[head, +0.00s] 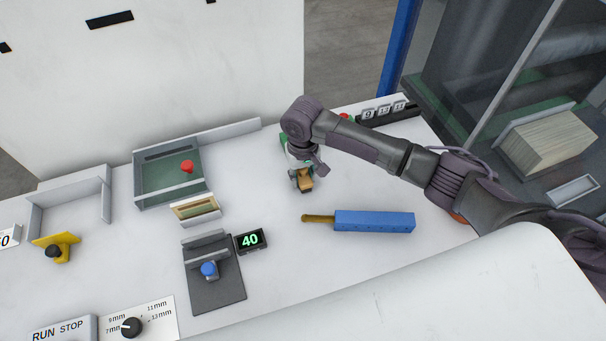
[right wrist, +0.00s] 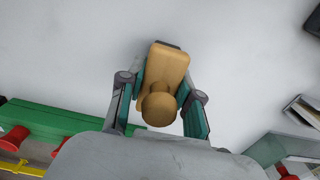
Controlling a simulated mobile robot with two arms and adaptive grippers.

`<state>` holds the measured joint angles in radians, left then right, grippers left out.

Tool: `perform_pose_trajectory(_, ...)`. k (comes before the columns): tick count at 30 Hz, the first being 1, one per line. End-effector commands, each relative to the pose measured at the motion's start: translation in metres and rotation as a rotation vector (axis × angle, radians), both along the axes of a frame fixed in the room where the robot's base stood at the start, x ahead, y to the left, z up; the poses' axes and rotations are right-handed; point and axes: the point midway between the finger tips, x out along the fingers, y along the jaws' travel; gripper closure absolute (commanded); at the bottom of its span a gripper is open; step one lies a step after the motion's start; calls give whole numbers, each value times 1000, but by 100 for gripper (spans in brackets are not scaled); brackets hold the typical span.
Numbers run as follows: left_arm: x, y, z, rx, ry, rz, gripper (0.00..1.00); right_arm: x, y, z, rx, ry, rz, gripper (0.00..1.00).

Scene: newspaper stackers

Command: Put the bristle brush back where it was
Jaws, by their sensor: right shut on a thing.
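My right gripper (head: 303,182) is over the white table, with its fingers pointing down. It is shut on a wooden block with a round knob, which I take to be the bristle brush (head: 306,184). In the right wrist view the brush (right wrist: 172,64) sits between the two fingers, with its knob toward the camera. A dark edge shows at its far end; bristles cannot be made out. Whether it touches the table is unclear. My left gripper is not in view.
A blue block with a brown handle (head: 375,221) lies right of the gripper. Left are a small framed box (head: 195,208), a green tray with a red knob (head: 169,182) and a display reading 40 (head: 250,241). A green bar with red knobs (right wrist: 50,120) is close by.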

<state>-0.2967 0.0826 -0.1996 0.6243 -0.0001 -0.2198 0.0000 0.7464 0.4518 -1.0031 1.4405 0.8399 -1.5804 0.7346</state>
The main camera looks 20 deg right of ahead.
Motion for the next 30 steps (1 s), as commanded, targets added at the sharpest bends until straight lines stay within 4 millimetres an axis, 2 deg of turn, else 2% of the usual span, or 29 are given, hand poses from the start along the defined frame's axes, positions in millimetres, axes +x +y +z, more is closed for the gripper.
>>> perform_pose_trajectory(13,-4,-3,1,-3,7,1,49,0,0,-9,1,0,-1,100)
perform_pose_trajectory(14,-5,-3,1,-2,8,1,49,0,0,-9,0,-1,0,63)
perform_pose_trajectory(18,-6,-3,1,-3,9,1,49,0,0,-9,0,-1,0,41)
perform_pose_trajectory(26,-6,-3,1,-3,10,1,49,0,0,-9,0,-1,0,41)
perform_pose_trajectory(30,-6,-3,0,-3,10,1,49,1,0,-1,1,-3,1,41)
